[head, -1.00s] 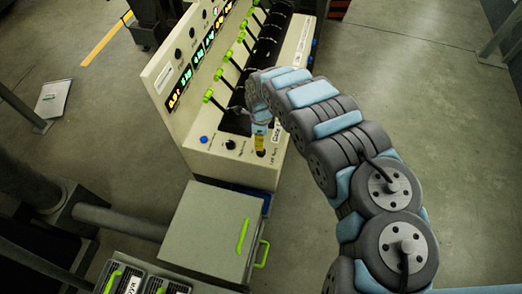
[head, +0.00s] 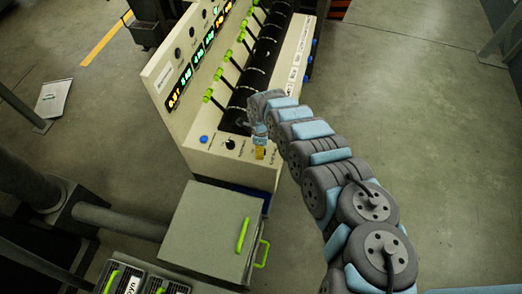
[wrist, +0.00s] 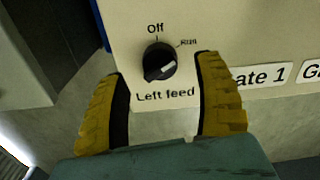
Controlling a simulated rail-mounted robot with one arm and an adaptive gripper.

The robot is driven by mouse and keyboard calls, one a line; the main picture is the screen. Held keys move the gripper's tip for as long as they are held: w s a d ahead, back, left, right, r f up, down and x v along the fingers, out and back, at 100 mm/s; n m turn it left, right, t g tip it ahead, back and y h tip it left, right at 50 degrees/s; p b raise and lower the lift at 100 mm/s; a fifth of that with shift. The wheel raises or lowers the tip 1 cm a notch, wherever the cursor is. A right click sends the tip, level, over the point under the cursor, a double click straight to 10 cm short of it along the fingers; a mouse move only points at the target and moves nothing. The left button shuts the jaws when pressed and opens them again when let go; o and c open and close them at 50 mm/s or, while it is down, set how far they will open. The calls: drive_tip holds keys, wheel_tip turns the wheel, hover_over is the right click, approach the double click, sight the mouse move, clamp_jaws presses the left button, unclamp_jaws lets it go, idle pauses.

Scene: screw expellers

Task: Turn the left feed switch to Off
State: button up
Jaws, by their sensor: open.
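The left feed switch (wrist: 160,62) is a round black knob on a cream panel in the wrist view, with "Left feed" printed below it. "Off" is printed above it and "Run" at its upper right. Its pale pointer mark slants right and slightly up, to the Run side. My gripper (wrist: 161,72) is open, its yellow fingers on either side of the knob with gaps and nothing held. I cannot tell the exact distance to the panel. In the head view my gripper (head: 260,152) is at the near end of the expeller panel and hides the knob.
Another black knob (head: 230,144) and a blue button (head: 204,139) are on the same panel end. Several green-tipped levers (head: 227,55) line the machine. A grey box with green handles (head: 212,232) stands in front. Open floor (head: 420,110) lies to the right.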

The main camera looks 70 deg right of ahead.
drive_tip(key=shift+w+f, duration=0.15)
drive_tip(key=shift+f, duration=0.6)
drive_tip(key=shift+f+b, duration=0.35)
drive_tip(key=shift+f, duration=0.35)
drive_tip(key=c, duration=1.2)
